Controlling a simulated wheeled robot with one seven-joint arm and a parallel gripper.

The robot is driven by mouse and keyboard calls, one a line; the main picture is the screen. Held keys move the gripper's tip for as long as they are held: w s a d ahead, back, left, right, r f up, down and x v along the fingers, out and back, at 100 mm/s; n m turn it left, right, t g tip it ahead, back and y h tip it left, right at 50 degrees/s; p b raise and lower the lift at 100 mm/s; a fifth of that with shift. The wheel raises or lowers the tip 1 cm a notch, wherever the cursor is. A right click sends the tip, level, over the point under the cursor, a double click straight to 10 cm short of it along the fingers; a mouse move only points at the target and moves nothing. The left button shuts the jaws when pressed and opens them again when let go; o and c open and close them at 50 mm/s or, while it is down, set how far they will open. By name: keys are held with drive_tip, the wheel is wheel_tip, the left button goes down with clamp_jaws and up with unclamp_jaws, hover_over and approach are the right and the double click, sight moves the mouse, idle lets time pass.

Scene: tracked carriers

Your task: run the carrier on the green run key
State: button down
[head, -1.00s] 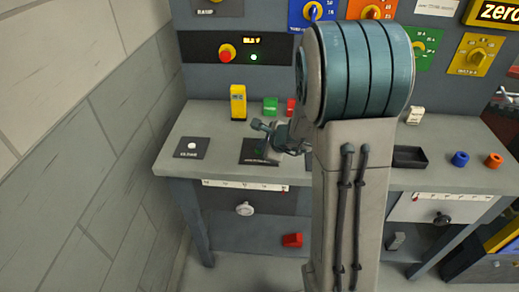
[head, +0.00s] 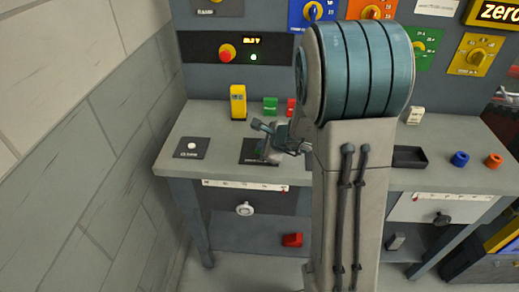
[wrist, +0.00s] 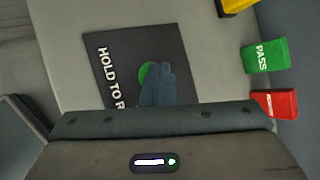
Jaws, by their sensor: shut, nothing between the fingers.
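The green run key (wrist: 144,73) sits on a black plate (wrist: 103,72) marked "HOLD TO R...", the rest of the lettering hidden. My gripper (wrist: 158,84) is shut and empty, its fingertips over the key and covering part of it. I cannot tell whether they press it. In the head view my gripper (head: 265,153) is over the same plate on the left part of the bench. The carrier cannot be made out for sure; a white graduated strip (head: 230,184) runs along the bench front, with a white round knob (head: 244,209) below it.
A black panel has a red button (head: 227,53) and a small lit display (head: 252,41). A white button plate (head: 191,148), a yellow block (head: 238,102), a green PASS block (wrist: 264,56) and a red block (wrist: 275,103) are near my gripper. A wall stands left.

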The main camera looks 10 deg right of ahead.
idle(0.8)
drive_tip(key=shift+r+p, duration=0.65)
drive_tip(key=shift+r, duration=0.25)
drive_tip(key=shift+r, duration=0.1)
drive_tip(key=shift+r+p, duration=1.9)
drive_tip(key=shift+r, duration=0.5)
